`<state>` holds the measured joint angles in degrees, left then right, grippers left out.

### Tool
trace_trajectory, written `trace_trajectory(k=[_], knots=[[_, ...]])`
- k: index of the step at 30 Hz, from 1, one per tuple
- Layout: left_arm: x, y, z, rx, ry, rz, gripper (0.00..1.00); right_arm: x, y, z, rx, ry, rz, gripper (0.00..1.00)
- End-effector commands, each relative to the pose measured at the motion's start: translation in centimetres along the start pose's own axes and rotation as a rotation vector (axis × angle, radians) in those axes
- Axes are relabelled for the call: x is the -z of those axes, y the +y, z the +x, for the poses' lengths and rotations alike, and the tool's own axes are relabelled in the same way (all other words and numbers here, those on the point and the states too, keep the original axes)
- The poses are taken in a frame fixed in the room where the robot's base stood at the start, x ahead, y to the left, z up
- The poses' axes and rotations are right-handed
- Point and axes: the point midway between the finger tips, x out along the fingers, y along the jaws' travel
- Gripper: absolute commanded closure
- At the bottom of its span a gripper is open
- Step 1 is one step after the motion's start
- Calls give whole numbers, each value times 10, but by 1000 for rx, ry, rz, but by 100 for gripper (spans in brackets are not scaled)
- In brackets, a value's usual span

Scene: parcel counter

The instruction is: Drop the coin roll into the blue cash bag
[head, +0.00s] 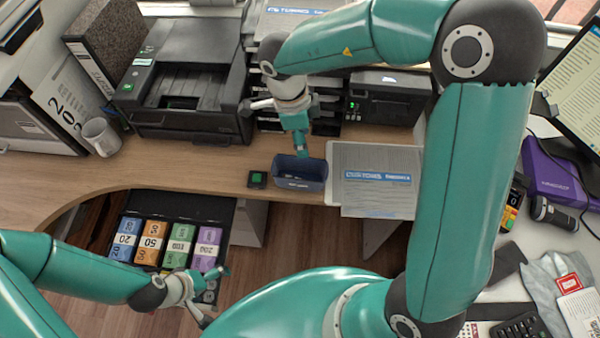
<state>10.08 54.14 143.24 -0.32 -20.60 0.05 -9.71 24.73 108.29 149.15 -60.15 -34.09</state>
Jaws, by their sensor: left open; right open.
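The blue cash bag (312,187) stands open at the front edge of the wooden counter, in the middle of the head view. My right gripper (300,146) is open just above its back rim, pointing down. Something small and pale shows inside the bag, too small to tell whether it is the coin roll. I do not see the coin roll clearly anywhere else. My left gripper (217,293) is open at the lower right corner of the cash drawer, over or beside its coin cups; I cannot tell whether it touches them.
The open cash drawer (228,222) holds several coloured banknote stacks below the counter. A small black box with a green top (257,180) sits left of the bag, and a customs form (375,165) lies to its right. A printer (190,80) and mug (101,137) stand behind.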

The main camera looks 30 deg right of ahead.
Motion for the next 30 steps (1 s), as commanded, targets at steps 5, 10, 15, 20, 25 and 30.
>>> trace_trajectory(k=[5, 10, 15, 20, 25, 30], knots=[[0, 0, 0, 0, 0, 0, 0, 2, -1, -29, 1, -2, 7, 48], [0, 0, 0, 0, 0, 0, 0, 4, 0, -41, -2, 0, 10, 48], [0, 0, 0, 0, 0, 0, 0, 5, 0, -43, -3, 0, 10, 48], [0, 0, 1, 0, 0, 0, 0, 5, 0, -43, -3, 0, 10, 48], [0, 0, 1, 0, 0, 0, 0, 5, 0, -42, -3, 0, 10, 48], [0, 1, -3, 0, 0, 0, 0, 10, -3, -29, 16, 47, 20, 48]])
